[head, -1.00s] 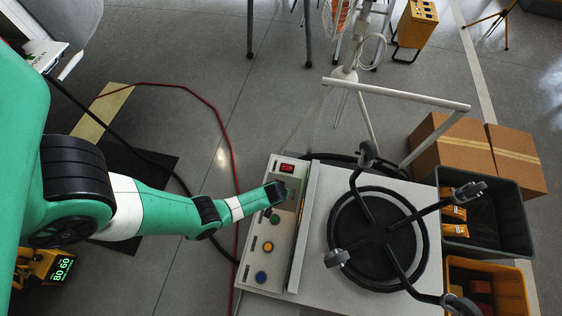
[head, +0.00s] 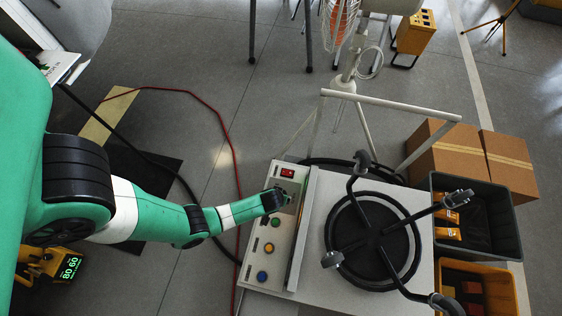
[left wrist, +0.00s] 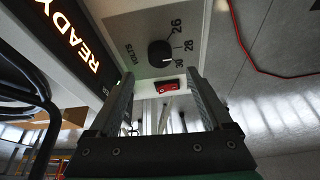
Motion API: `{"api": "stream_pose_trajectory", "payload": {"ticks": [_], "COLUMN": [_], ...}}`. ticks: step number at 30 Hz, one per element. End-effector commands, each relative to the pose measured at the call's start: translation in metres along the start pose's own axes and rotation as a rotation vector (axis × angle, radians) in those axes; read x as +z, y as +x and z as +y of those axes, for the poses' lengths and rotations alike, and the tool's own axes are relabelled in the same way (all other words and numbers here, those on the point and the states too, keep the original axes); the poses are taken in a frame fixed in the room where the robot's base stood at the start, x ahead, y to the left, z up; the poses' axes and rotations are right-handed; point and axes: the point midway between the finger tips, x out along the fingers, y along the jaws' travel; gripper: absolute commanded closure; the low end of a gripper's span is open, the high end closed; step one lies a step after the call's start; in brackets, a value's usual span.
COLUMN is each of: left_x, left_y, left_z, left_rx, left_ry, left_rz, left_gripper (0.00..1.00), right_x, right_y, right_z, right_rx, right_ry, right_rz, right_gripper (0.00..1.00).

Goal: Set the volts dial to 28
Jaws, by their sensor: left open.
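The volts dial (left wrist: 160,53) is a round black knob on a grey panel, with 26, 28 and 30 printed around it in the left wrist view. A small pale mark shows at its lower edge, near the 30. My left gripper (left wrist: 160,76) is open and empty, its two fingers either side of the dial in the picture, and apart from it. In the head view my left gripper (head: 279,199) is over the upper part of the control panel (head: 257,252) and hides the dial. My right gripper is in neither view.
A red switch (left wrist: 167,86) sits beside the dial, and a lit READY display (left wrist: 75,40) borders the panel. Green (head: 276,222), yellow (head: 268,247) and blue (head: 262,276) buttons lie along the panel. A cart top with a black wheeled base (head: 372,243) stands to the right.

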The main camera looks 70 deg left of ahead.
Motion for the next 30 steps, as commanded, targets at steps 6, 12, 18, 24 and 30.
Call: {"api": "stream_pose_trajectory", "payload": {"ticks": [6,12,18,24,30], "left_x": [-0.002,0.0,0.001,0.0,-0.014], "left_y": [-0.038,-0.04,-0.039,-0.039,-0.044], "left_z": [0.0,0.0,0.0,0.0,0.019], "left_rx": [-0.001,-0.001,-0.001,-0.001,0.029], "left_ry": [0.001,0.0,0.0,-0.001,0.006], "left_rz": [-0.001,-0.001,0.0,0.0,0.022], "left_gripper": [0.17,0.17,0.17,0.17,0.17], "right_x": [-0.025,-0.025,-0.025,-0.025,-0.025], "right_y": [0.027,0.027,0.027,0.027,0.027], "right_z": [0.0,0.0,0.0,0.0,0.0], "right_rx": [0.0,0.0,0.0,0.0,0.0], "right_ry": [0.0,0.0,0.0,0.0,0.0], "right_rz": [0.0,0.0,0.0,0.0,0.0], "right_gripper": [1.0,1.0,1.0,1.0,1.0]}}
